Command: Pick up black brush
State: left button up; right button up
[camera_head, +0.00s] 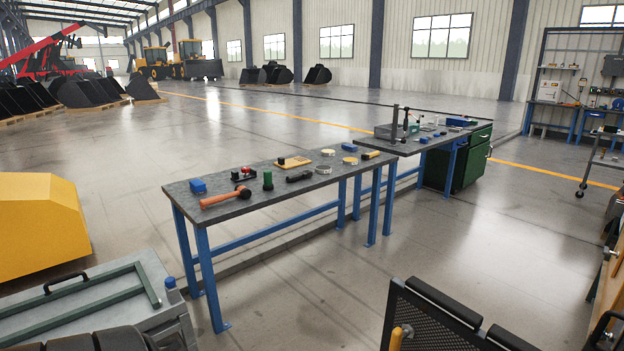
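A dark elongated object (299,176) lies on the near workbench (215,205), close to its front edge. It may be the black brush, but it is too small to tell for sure. A smaller yellow and black object (370,155) lies at the right end of the same bench. Neither of my grippers is in view.
A second bench (405,149) stands beyond. A black mesh panel (440,318) stands in front; open floor lies between.

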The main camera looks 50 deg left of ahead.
aim_at(306, 174)
jog(key=u, duration=1.75)
jog(key=i+j+u, duration=0.2)
jog(key=i+u, duration=0.15)
jog(key=i, duration=0.3)
jog(key=i+u, duration=0.4)
jog(key=i, duration=0.25)
jog(key=i+l+z, duration=0.15)
jog(key=i+z, duration=0.75)
jog(key=i+j+z, duration=0.25)
jog(key=i+z, duration=0.2)
